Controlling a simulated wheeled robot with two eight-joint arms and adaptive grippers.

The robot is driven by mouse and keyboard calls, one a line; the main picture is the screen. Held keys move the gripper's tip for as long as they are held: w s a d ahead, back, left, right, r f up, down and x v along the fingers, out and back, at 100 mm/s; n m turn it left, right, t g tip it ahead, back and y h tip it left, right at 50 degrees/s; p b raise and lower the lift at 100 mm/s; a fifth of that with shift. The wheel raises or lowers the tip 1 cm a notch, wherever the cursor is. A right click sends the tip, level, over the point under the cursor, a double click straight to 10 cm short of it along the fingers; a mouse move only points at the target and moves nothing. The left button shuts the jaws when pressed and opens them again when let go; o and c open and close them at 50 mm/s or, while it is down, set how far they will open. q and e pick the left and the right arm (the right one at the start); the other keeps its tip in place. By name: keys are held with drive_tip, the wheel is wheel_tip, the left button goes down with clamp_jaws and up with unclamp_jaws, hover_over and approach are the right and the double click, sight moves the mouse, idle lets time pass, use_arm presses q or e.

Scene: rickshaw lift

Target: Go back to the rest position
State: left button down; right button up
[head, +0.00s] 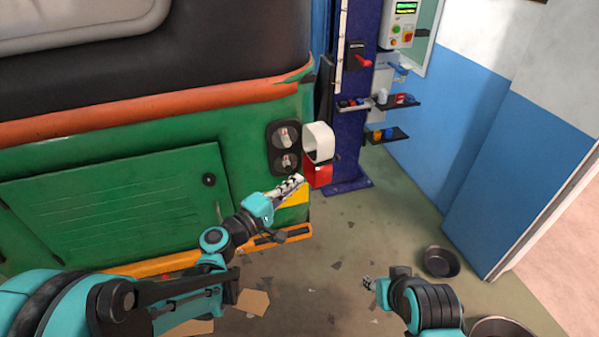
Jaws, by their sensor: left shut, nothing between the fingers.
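My left arm reaches in from the left, and its gripper (291,187) is shut and empty. It is held in front of the green rickshaw's (120,140) rear lower corner, just below the tail lamps (285,145). I cannot tell whether it touches the body. My right arm comes in from the bottom right. Its gripper (369,283) is seen small over the floor, pointing left, and its fingers are too small to read.
A blue lift column (352,130) stands behind the rickshaw, with a red switch handle (361,62) and a control box (399,24). Small shelves (388,134) hold small items. Dark pans (440,261) lie on the floor at right. The middle floor is mostly clear apart from scraps.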

use_arm(q)
drive_tip(key=s+a+f+m+g+y+b, duration=0.2)
drive_tip(key=s+f+m+b, duration=0.15)
drive_tip(key=s+f, duration=0.3)
drive_tip(key=s+a+f+m+g+y+b, duration=0.2)
drive_tip(key=s+f+m+g+b, duration=0.1)
drive_tip(key=s+f+b, duration=0.4)
use_arm(e)
wheel_tip(320, 180, down, 15)
drive_tip(key=b, duration=0.4)
drive_tip(key=shift+s+a, duration=0.2)
drive_tip(key=shift+a, duration=0.1)
drive_tip(key=shift+c, duration=0.3)
use_arm(q)
drive_tip(key=s+a+f+m+g+y, duration=0.1)
drive_tip(key=s+a+f+m+y, duration=0.2)
drive_tip(key=s+a+f+y, duration=0.4)
drive_tip(key=s+a+f, duration=0.1)
drive_tip(key=a+f, duration=0.2)
drive_tip(key=a, duration=0.2)
drive_tip(key=shift+s+a+m+g, duration=0.15)
drive_tip(key=shift+s+m+g, duration=0.2)
drive_tip(key=shift+s+g, duration=0.05)
use_arm(e)
drive_tip(key=shift+w+a+r, duration=0.1)
drive_tip(key=shift+w, duration=0.05)
drive_tip(key=shift+c, duration=0.4)
